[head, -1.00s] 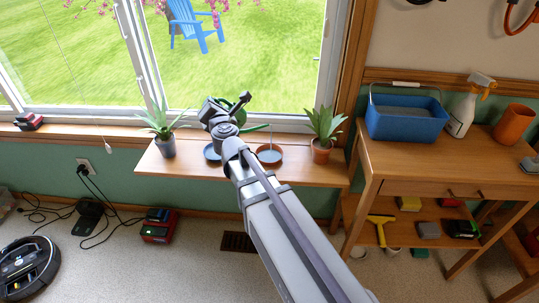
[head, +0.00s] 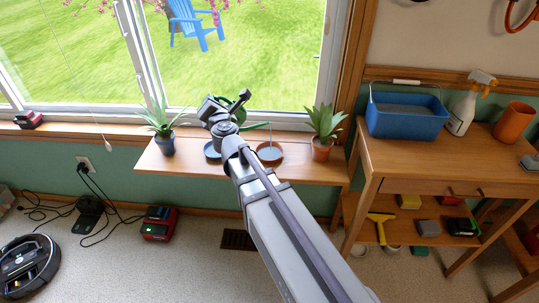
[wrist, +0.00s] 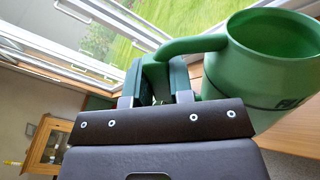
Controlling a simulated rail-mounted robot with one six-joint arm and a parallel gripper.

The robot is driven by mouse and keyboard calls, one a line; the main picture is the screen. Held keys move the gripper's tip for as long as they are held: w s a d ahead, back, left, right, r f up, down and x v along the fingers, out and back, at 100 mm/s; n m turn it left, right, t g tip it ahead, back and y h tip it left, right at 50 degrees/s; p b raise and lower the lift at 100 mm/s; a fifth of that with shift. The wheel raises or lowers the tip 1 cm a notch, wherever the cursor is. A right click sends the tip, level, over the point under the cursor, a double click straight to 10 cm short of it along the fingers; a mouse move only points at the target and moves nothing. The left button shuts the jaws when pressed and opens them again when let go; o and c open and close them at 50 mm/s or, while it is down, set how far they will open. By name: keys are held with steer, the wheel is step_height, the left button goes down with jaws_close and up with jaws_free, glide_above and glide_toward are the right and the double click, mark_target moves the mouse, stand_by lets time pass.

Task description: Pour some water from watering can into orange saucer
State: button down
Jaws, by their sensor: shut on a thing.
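My gripper (wrist: 156,88) is shut on the handle of the green watering can (wrist: 262,62), whose wide open body fills the right of the wrist view. In the head view my wrist hides most of the can; a green part of its body and its spout (head: 256,126) show to the right of the wrist. The spout points right, above the orange saucer (head: 279,158) on the wooden shelf. A thin pale stream runs from the spout tip into the saucer, and the saucer's inside looks blue-grey.
A blue saucer (head: 211,152) sits left of the orange one, partly hidden by my arm. Potted plants stand at the shelf's left (head: 167,143) and right (head: 321,150). The window is close behind. A wooden table (head: 420,160) with a blue tub (head: 405,122) is at the right.

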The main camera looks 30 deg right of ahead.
stand_by(0.3)
steer(key=shift+d+r+m+p, duration=0.4)
steer(key=shift+d+r+p, duration=0.05)
steer(key=shift+r+p, duration=0.25)
steer(key=shift+f, duration=0.1)
steer(key=f+n+b, duration=0.1)
steer(key=a+f+b, duration=0.1)
steer(key=f+b, duration=0.1)
steer(key=a+f+n+b, duration=0.1)
steer(key=f+b, duration=0.1)
steer(key=shift+w+a+n, duration=0.1)
steer(key=shift+a+n, duration=0.05)
steer(key=shift+n, duration=0.15)
steer(key=shift+a+f+n+b, duration=0.25)
steer(key=shift+f+n+b, duration=0.05)
steer(key=shift+b, duration=0.05)
steer(key=shift+a+r, duration=0.1)
